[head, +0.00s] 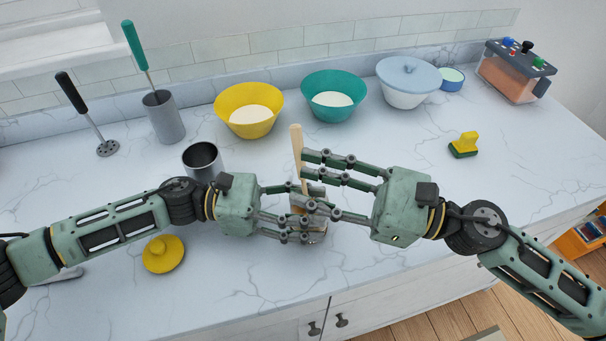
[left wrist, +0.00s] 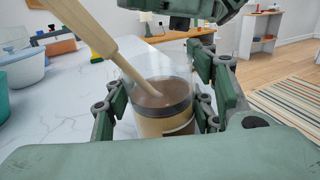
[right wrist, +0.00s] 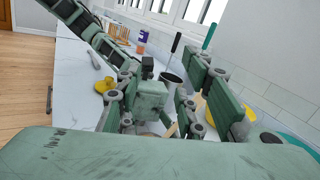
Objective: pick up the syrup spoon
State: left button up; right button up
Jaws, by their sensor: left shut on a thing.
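The syrup spoon (head: 297,146) has a pale wooden handle that leans up out of a glass jar (head: 319,239). In the left wrist view the spoon (left wrist: 108,50) dips into brown syrup in the clear jar (left wrist: 163,125). My left gripper (head: 312,213) is shut on the jar, its fingers on either side. My right gripper (head: 307,180) is open at the jar's right, its fingers apart beside the spoon handle. In the right wrist view a bit of pale wood (right wrist: 171,130) shows between its fingers. The fingers hide the lower handle and much of the jar.
A yellow bowl (head: 249,118), a teal bowl (head: 333,106) and a lidded blue bowl (head: 407,82) stand behind. A grey cup (head: 203,160) and a yellow lid (head: 163,254) are at left. A sponge (head: 464,145) lies right. The counter's front edge is close.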

aim_at(300, 163)
jog(key=d+f+m+t+h, duration=0.35)
jog(key=d+m+t, duration=0.3)
jog(key=m, duration=0.35)
jog(key=shift+h, duration=0.25)
jog(key=shift+x, duration=5.9)
jog(key=shift+w+d+f, duration=0.1)
jog(key=shift+w+f, duration=0.05)
jog(key=shift+w, duration=0.05)
grip_shut()
